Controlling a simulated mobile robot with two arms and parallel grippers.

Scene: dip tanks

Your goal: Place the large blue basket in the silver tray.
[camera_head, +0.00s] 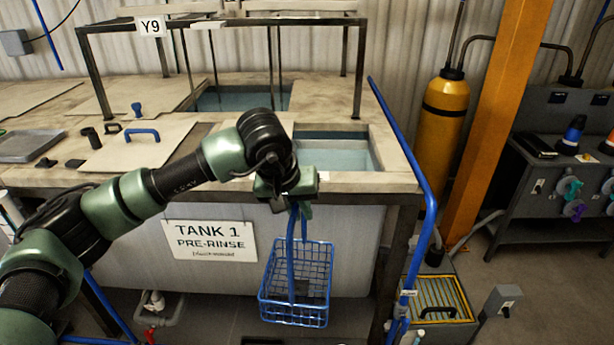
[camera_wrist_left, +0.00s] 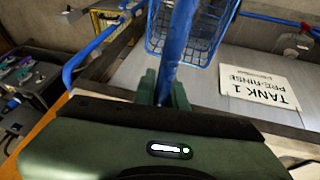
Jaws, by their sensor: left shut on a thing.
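The large blue basket (camera_head: 297,284) is a wire basket with a tall blue handle. It hangs in the air in front of the tank marked TANK 1 PRE-RINSE. My left gripper (camera_head: 298,207) is shut on the top of its handle. In the left wrist view the handle runs between the fingers (camera_wrist_left: 163,92) and part of the basket (camera_wrist_left: 192,38) shows beyond. A grey metal tray (camera_head: 27,146), likely the silver tray, lies on the tank top at the far left and looks empty. My right gripper is not in view.
An open tank well (camera_head: 338,157) with water is behind my left gripper. A lid with a blue handle (camera_head: 140,134) and small dark items lie between the well and the tray. A blue pipe (camera_head: 428,200) runs along the right side. A dark metal frame (camera_head: 95,75) stands over the tank.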

